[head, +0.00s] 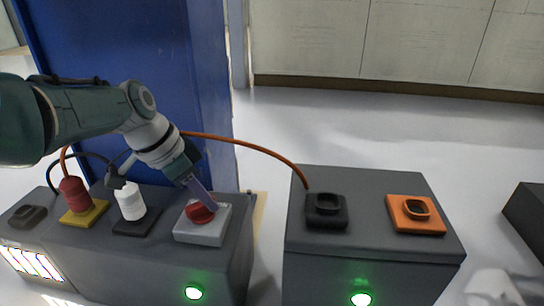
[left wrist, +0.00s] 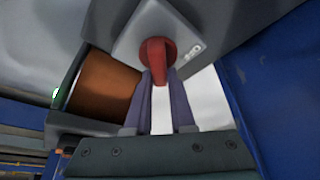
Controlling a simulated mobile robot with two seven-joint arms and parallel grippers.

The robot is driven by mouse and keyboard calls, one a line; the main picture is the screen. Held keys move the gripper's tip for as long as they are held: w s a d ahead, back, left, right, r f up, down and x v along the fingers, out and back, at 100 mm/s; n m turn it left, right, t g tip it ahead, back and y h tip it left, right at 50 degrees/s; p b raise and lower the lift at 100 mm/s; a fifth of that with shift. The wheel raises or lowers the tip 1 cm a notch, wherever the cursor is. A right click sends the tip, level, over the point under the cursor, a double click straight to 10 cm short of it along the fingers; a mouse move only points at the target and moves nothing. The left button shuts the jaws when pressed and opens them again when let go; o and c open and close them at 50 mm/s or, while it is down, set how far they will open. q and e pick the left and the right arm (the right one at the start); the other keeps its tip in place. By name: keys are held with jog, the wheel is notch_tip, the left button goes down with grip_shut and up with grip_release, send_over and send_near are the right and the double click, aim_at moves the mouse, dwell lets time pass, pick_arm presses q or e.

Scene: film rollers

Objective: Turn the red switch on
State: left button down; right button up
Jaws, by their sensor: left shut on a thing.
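The red switch (head: 200,213) is a round knob with a raised handle on a light grey box (head: 196,238), on top of the left dark cabinet. It also shows in the left wrist view (left wrist: 157,52), with its grey plate (left wrist: 128,42) around it. My left gripper (head: 209,207) reaches down to the switch from the upper left. In the left wrist view its two purple fingers (left wrist: 162,80) lie on either side of the red handle and are shut on it. The fingers partly cover the switch in the head view. My right gripper is not in view.
Left of the switch stand a red plug on a yellow base (head: 79,213) and a white plug on a black base (head: 131,205). A black socket (head: 326,211) and an orange socket (head: 415,214) sit on the right cabinet. An orange cable (head: 250,146) arches behind the switch. Green lights (head: 193,292) glow in front.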

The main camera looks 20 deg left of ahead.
aim_at(185, 208)
pick_arm(q)
jog(key=shift+s, duration=0.1)
jog(key=c, duration=0.8)
grip_release()
jog(key=shift+o, duration=0.2)
jog(key=p+v, duration=0.4)
jog(key=p, duration=0.1)
jog(key=p+v, duration=0.5)
jog(key=shift+w+p, duration=0.25)
jog(key=shift+p, duration=0.1)
jog(key=shift+s+a+r+p, duration=0.15)
jog(key=shift+s+r+p, duration=0.1)
jog(key=shift+r+p, duration=0.25)
jog(key=shift+f, duration=0.1)
